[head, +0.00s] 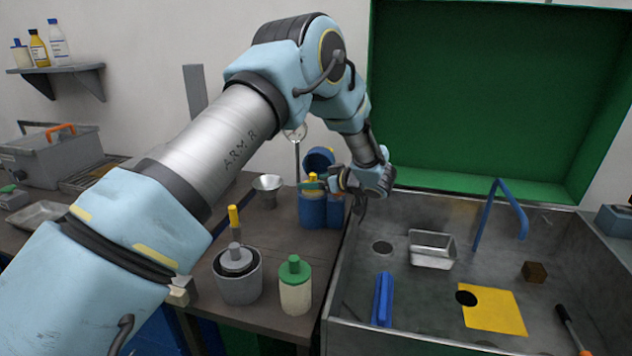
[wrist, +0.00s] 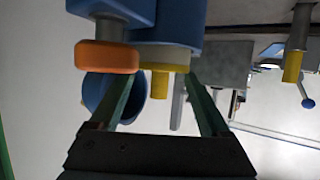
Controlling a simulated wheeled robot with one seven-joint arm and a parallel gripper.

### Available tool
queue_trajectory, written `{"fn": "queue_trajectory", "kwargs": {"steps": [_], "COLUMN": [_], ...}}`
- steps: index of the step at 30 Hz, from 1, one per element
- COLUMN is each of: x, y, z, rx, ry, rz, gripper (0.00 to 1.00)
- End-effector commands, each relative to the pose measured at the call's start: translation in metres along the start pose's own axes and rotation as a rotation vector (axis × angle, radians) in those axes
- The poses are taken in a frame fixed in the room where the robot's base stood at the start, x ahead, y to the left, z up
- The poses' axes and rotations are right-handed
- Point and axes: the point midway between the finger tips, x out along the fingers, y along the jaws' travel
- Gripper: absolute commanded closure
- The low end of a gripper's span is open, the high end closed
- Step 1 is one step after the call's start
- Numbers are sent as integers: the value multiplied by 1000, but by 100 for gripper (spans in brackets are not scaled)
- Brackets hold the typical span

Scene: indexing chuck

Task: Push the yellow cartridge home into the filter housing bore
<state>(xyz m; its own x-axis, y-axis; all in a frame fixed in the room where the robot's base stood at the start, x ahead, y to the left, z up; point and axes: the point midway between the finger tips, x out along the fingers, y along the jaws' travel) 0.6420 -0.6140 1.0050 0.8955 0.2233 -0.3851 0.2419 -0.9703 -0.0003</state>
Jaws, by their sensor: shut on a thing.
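The yellow cartridge (head: 312,179) stands upright at the mouth of the blue filter housing (head: 313,210), its yellow top showing above the rim. In the wrist view the cartridge (wrist: 160,84) shows a yellow knob and a pale collar against the blue housing (wrist: 170,20). How deep it sits in the bore is hidden. My gripper (head: 316,185) reaches in from the right. Its green fingers in the wrist view (wrist: 163,82) lie on both sides of the cartridge, shut on it. The housing's blue lid (head: 319,158) stands open behind; an orange knob (wrist: 107,57) is beside the collar.
A grey pot (head: 238,283), a green-capped cartridge (head: 295,288) and a metal funnel (head: 267,189) stand on the bench. At right, a sink holds a metal tray (head: 431,250), a blue block (head: 382,299) and a yellow plate (head: 497,311).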

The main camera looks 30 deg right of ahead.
Motion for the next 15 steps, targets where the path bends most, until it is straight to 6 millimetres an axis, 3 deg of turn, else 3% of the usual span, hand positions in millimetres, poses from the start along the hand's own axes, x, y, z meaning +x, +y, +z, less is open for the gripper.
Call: {"fn": "queue_trajectory", "kwargs": {"steps": [15], "x": [5], "y": [0], "z": [12], "rx": [0], "ry": [1], "rz": [0], "gripper": [86]}}
